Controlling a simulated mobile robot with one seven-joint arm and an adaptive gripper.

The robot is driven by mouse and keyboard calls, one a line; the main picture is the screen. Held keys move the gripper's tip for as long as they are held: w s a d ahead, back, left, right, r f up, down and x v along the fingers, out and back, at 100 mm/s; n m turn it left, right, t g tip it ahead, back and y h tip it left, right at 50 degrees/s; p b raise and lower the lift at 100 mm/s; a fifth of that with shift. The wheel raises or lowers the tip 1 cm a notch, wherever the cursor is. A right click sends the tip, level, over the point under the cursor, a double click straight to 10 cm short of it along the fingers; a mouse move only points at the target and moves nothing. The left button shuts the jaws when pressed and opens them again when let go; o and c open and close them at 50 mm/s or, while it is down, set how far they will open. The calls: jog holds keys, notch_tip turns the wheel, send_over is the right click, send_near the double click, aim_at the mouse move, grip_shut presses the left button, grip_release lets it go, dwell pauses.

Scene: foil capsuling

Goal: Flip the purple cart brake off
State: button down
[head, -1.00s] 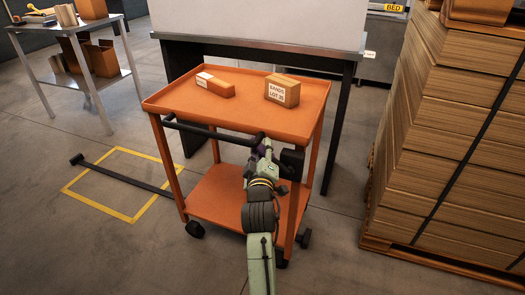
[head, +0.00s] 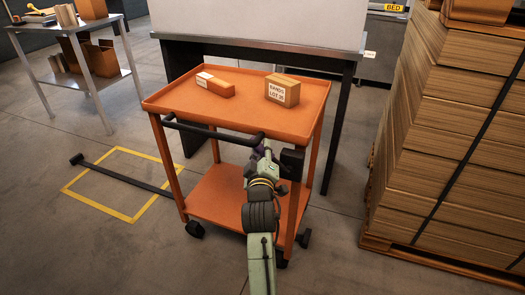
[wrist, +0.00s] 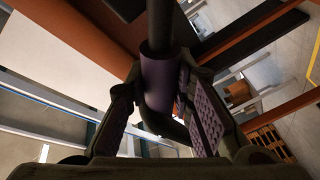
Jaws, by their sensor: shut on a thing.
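The orange cart (head: 240,127) stands ahead with a black push handle (head: 205,131) along its near side. My gripper (head: 262,158) is at the right end of this handle, just below it, and hides most of what it holds. In the wrist view, the purple brake (wrist: 158,80) shows as a purple sleeve around a dark bar. My gripper (wrist: 160,98) has one finger on each side of it and is shut on it. The dark bar bends just below the sleeve.
Two boxes, one flat (head: 215,86) and one labelled (head: 283,90), lie on the cart's top. A dark bench (head: 345,110) stands close behind. A tall stack of brown sheets (head: 450,130) is at the right.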

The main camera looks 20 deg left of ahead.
jog(key=shift+d+r+m, duration=0.2)
jog(key=shift+r+m, duration=0.1)
jog(key=shift+m, duration=0.2)
jog(key=c, duration=1.4)
grip_release()
jog(key=shift+o, duration=0.2)
jog(key=shift+s, duration=0.1)
jog(key=v, duration=1.2)
jog(key=shift+f, duration=0.2)
